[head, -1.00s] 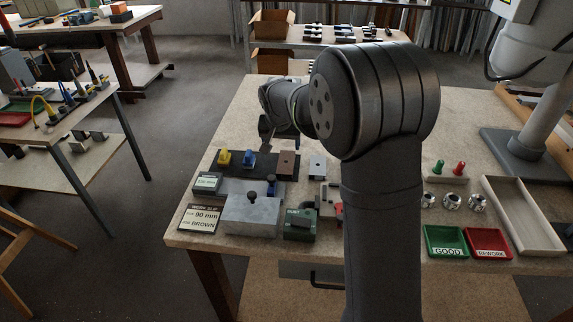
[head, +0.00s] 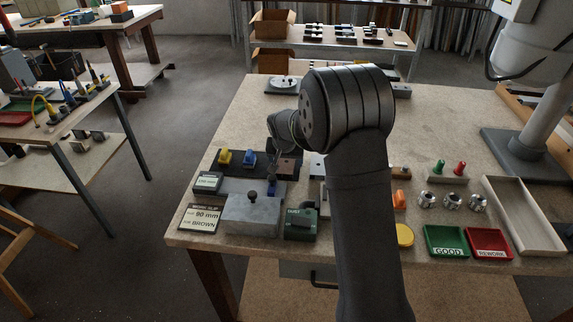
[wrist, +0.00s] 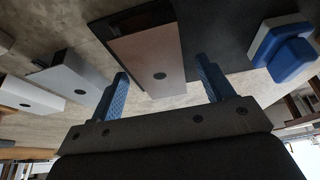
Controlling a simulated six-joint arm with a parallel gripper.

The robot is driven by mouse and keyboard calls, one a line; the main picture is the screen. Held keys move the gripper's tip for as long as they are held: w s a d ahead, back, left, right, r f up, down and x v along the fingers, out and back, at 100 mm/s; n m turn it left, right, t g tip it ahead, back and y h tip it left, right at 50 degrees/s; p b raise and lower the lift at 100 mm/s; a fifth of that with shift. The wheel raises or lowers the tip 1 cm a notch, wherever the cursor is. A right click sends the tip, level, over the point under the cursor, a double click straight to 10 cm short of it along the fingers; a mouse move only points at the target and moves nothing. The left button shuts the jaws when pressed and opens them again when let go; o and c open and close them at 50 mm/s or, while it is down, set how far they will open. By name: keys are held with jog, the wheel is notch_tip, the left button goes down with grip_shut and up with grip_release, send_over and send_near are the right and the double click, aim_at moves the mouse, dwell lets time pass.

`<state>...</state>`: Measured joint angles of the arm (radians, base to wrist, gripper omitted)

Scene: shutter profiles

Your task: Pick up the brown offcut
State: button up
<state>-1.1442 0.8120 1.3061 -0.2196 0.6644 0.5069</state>
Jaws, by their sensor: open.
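The brown offcut (wrist: 148,55) is a short block with a brown top face, grey sides and a dark round hole. In the wrist view it lies ahead of and between the two blue fingers of my gripper (wrist: 165,85), which is open and empty. In the head view the brown offcut (head: 286,168) sits at the right end of the dark mat, partly hidden below my wrist.
A blue-knobbed piece (wrist: 285,50) and grey-white blocks (wrist: 70,78) flank the offcut. In the head view a yellow-knobbed piece (head: 224,157), a metal block (head: 251,215), a green unit (head: 301,223) and a card reading 90 mm BROWN (head: 201,217) stand nearby.

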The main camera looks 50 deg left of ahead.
jog(key=c, duration=1)
jog(key=shift+c, duration=0.3)
jog(key=shift+r, duration=0.15)
